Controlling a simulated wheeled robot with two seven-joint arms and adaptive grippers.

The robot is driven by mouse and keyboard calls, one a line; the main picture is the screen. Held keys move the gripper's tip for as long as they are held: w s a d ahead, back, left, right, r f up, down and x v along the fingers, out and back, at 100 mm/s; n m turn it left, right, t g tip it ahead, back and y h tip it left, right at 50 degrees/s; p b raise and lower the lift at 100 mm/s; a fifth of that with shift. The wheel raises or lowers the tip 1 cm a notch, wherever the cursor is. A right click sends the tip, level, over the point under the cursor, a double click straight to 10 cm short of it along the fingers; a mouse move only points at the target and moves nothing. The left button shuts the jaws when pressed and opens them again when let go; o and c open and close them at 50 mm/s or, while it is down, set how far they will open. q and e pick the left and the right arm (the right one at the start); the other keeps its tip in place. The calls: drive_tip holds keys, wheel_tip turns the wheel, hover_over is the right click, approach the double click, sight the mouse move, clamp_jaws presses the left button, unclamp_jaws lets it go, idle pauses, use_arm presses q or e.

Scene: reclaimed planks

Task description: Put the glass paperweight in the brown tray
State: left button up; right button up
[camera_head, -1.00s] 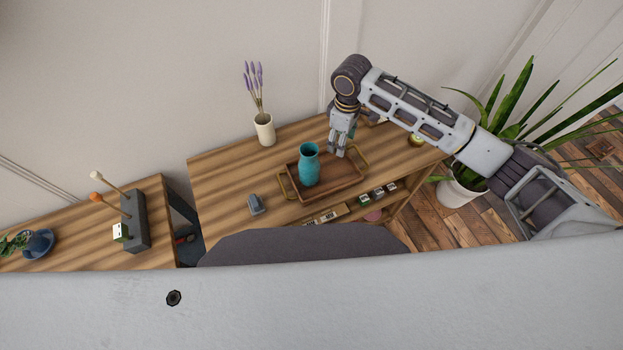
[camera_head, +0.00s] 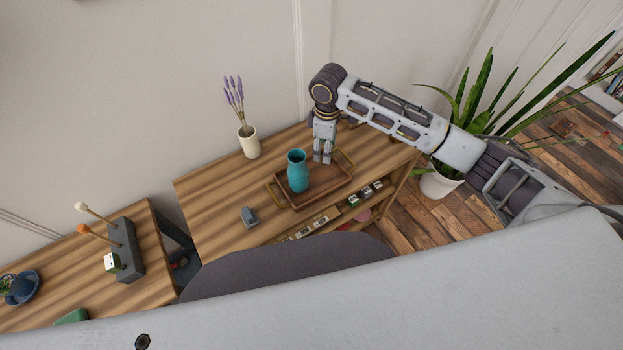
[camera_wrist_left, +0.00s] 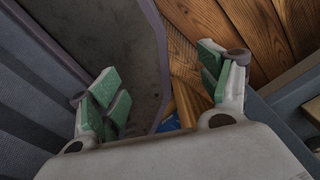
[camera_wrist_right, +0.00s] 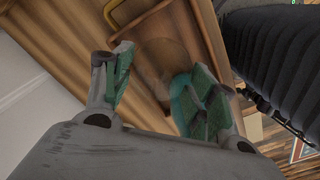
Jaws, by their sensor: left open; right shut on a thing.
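The brown tray (camera_head: 325,181) has brass handles and lies on the wooden console; it also shows in the right wrist view (camera_wrist_right: 212,38). A teal vase (camera_head: 297,172) stands in its left part. My right gripper (camera_head: 322,158) points down over the tray's back part, just right of the vase. In the right wrist view it (camera_wrist_right: 160,88) is shut on a faint, clear rounded thing, which looks like the glass paperweight (camera_wrist_right: 166,58). The head view does not show the paperweight clearly. My left gripper (camera_wrist_left: 160,88) is open and empty, outside the head view.
A grey object (camera_head: 249,217) lies left of the tray. A white vase with lavender (camera_head: 249,142) stands at the back. Small items sit on the shelf below the front edge (camera_head: 365,193). A potted plant (camera_head: 440,182) stands right of the console. The tray's front right looks clear.

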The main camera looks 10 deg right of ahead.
hover_over(323, 172)
drive_tip(key=shift+f, duration=5)
drive_tip(key=o, duration=0.9)
drive_tip(key=shift+f, duration=0.1)
drive_tip(key=shift+r, duration=0.65)
wheel_tip(323, 172, up, 9)
drive_tip(key=shift+r, duration=0.75)
use_arm(q)
drive_tip(key=shift+a, duration=0.65)
use_arm(e)
drive_tip(key=shift+r, duration=0.25)
